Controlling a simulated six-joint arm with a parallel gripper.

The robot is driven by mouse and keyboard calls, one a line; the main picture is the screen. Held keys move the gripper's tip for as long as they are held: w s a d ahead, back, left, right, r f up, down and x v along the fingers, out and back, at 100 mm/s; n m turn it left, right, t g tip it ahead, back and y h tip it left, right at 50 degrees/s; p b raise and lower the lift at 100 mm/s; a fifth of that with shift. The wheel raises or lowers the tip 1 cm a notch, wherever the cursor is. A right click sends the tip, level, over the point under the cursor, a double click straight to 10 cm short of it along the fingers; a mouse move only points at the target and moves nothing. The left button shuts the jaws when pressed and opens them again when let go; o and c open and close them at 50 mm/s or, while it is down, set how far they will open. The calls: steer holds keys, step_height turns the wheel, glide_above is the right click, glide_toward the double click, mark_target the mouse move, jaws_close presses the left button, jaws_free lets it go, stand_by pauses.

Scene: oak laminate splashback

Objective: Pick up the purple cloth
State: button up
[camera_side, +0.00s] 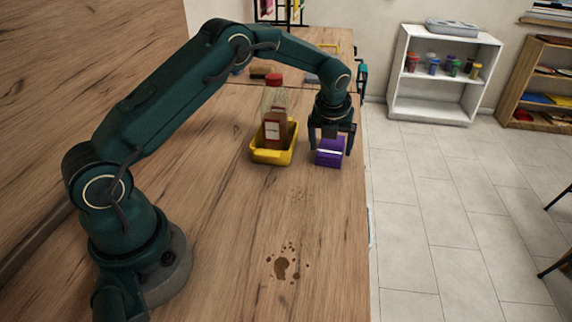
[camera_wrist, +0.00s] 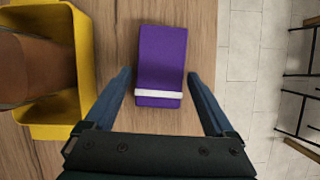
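The purple cloth (camera_side: 329,153) is folded into a block with a white band near one end. It lies on the wooden counter close to the counter's right edge. My gripper (camera_side: 333,148) is above the cloth in the side view, fingers pointing down on either side of it. In the wrist view the cloth (camera_wrist: 161,65) lies ahead between my gripper's spread fingers (camera_wrist: 158,85), with wood showing between it and each finger. My gripper is open and holds nothing. Whether the fingertips reach down beside the cloth is hard to tell.
A yellow tray (camera_side: 273,157) holding a brown bottle with a red cap (camera_side: 274,112) stands just left of the cloth. A brown spill (camera_side: 281,268) marks the counter nearer the camera. The counter drops off to a tiled floor (camera_side: 450,200) on the right.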

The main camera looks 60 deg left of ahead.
mark_target(330, 148)
steer(key=c, duration=0.9)
steer(key=shift+r, duration=0.1)
step_height(330, 148, up, 10)
steer(key=shift+f, duration=0.1)
